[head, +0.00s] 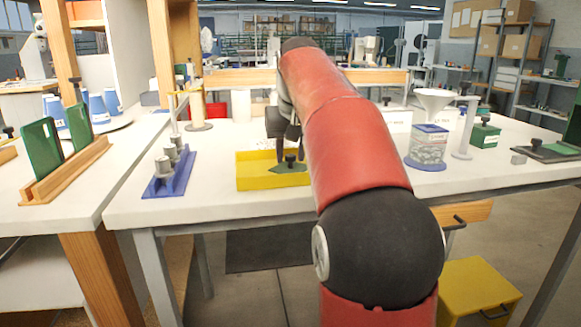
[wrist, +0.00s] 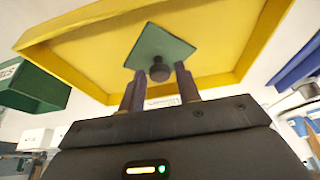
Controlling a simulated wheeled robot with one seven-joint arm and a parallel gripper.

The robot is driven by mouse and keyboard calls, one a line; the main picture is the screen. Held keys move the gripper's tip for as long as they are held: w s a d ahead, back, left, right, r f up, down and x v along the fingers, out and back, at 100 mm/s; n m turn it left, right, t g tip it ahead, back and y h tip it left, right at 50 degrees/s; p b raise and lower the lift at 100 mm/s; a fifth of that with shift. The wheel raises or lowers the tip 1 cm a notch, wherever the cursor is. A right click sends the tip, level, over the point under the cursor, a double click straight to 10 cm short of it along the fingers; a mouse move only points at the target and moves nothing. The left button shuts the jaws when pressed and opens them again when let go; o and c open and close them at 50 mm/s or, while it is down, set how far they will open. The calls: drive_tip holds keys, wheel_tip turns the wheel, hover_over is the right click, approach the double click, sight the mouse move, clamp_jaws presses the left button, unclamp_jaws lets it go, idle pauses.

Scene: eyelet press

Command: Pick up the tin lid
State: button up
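The tin lid is a flat green square plate with a dark round knob. In the head view the lid (head: 286,169) lies in a shallow yellow tray (head: 262,183) on the white bench, and the arm partly hides the tray's right side. In the wrist view the lid (wrist: 170,45) shows in the yellow tray (wrist: 70,58), its knob in front of the fingertips. My gripper (wrist: 159,72) is open, with one finger on each side of the knob and a visible gap on both sides. In the head view my gripper (head: 289,150) is over the tray, just above the lid.
A blue stand with grey cylinders (head: 171,172) is left of the tray. Right of my arm are a clear container (head: 428,150), a funnel stand (head: 434,98) and a green tin (head: 485,134). Bare bench lies between the blue stand and the tray.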

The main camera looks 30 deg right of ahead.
drive_tip(key=c, duration=0.6)
clamp_jaws()
drive_tip(key=shift+r, duration=0.15)
